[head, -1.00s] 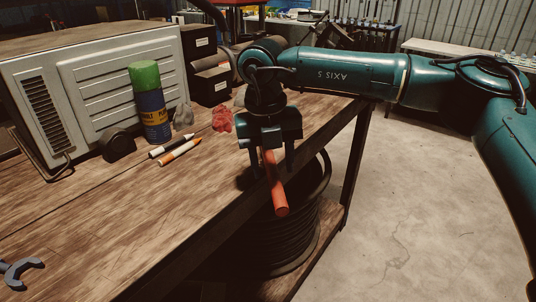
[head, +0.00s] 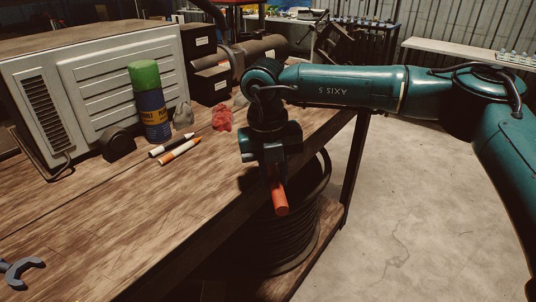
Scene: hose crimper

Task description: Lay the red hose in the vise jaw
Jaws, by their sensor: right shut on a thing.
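The red hose (head: 280,199) is a short red-orange tube. My right gripper (head: 272,178) is shut on it near the front edge of the wooden workbench. The hose's near end sticks out below the fingers, toward the camera; its other part is hidden by the gripper. No vise jaw can be made out clearly in this view. My left gripper is not in view.
On the workbench (head: 120,222) are a spray can (head: 153,108) with a green cap, two markers (head: 180,151), a red rag (head: 222,118), a wrench (head: 20,270) and a grey metal case (head: 100,85). A dark coil (head: 290,240) sits below the bench edge.

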